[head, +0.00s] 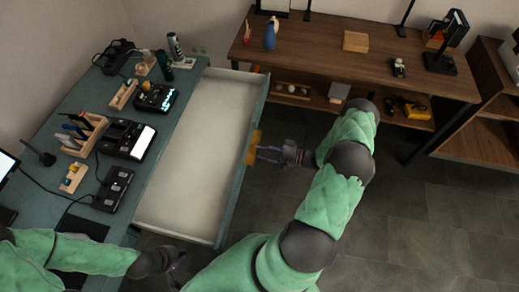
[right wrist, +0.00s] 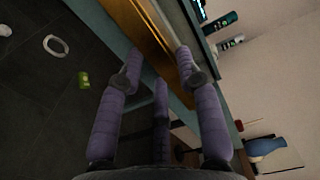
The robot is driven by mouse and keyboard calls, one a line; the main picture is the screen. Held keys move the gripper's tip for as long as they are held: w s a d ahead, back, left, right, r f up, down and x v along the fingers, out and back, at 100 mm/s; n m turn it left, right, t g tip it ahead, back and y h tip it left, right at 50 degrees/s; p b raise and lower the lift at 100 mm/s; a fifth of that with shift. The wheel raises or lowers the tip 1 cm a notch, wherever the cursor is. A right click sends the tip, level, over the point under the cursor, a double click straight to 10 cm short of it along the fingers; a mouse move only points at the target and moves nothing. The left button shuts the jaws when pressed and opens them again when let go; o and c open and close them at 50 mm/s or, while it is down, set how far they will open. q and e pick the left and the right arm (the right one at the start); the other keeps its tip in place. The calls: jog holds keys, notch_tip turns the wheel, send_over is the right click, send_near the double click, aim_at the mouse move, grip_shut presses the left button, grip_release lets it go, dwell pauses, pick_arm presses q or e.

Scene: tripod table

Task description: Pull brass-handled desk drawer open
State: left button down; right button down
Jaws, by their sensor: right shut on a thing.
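The desk drawer (head: 195,140) stands far out of the teal desk (head: 182,98) in the head view, and its pale inside looks empty. Its brass handle (head: 254,147) is on the teal front panel, facing right. My right gripper (head: 259,153) reaches the handle from the right and is shut on it. In the right wrist view the fingers of my right gripper (right wrist: 157,66) lie on both sides of the long brass handle (right wrist: 150,34). My left gripper (head: 172,261) hangs near the drawer's front-left corner, apart from the handle; its fingers are too dark to judge.
Chargers, tool holders and cables crowd the desk top. A wooden workbench (head: 340,65) with a blue bottle (head: 271,33) stands close behind the drawer's far end. Bare grey floor (head: 430,215) lies to the right. Small items lie on the floor, including a green one (right wrist: 84,80).

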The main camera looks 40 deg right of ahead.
jog(key=shift+a+f, duration=0.15)
jog(key=shift+f, duration=0.05)
jog(key=c, duration=0.9)
grip_release()
jog(key=shift+c, duration=0.2)
jog(key=shift+r, duration=0.1)
jog(key=v, duration=1.2)
